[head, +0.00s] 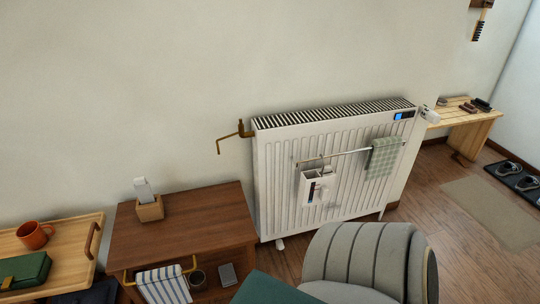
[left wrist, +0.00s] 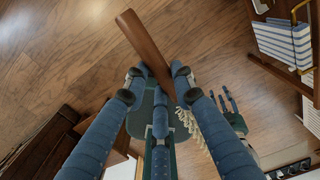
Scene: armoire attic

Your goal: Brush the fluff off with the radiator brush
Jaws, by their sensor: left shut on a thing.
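The radiator brush shows in the left wrist view as a brown wooden handle (left wrist: 146,45) with pale bristles (left wrist: 197,138) beyond the fingers. What looks like my right gripper (left wrist: 230,103) shows beyond, with fingers too small to judge. Neither gripper shows in the head view. The white ribbed radiator (head: 285,180) stands against the wall, with a slatted top grille (head: 335,112). I cannot make out any fluff on it.
A rail with a checked towel (head: 383,158) and a white holder (head: 318,188) hang on the radiator front. A grey chair (head: 365,255) stands before it. A wooden cabinet (head: 180,225) is left, a bench (head: 465,122) right.

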